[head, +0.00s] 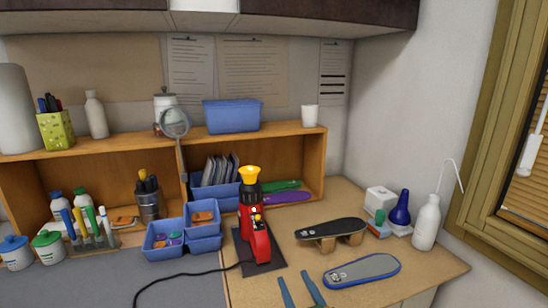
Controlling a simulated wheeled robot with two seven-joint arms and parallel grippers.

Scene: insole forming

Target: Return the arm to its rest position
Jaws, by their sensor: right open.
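My right gripper (293,276) shows only as two blue-grey fingers at the bottom edge, apart and with nothing between them. It is in front of the red device with a yellow top (253,218), which stands upright on a dark base plate. A grey insole with a blue rim (361,270) lies flat on the wooden worktop (440,268), to the right of the fingers and apart from them. A black insole (330,228) rests on a wooden support behind it. My left gripper is not in view.
Blue bins (168,240) stand left of the red device. A black cable (185,274) runs across the grey surface. A white wash bottle (427,222) and a blue bulb bottle (400,207) stand at the right. A wooden shelf (105,154) holds small items behind.

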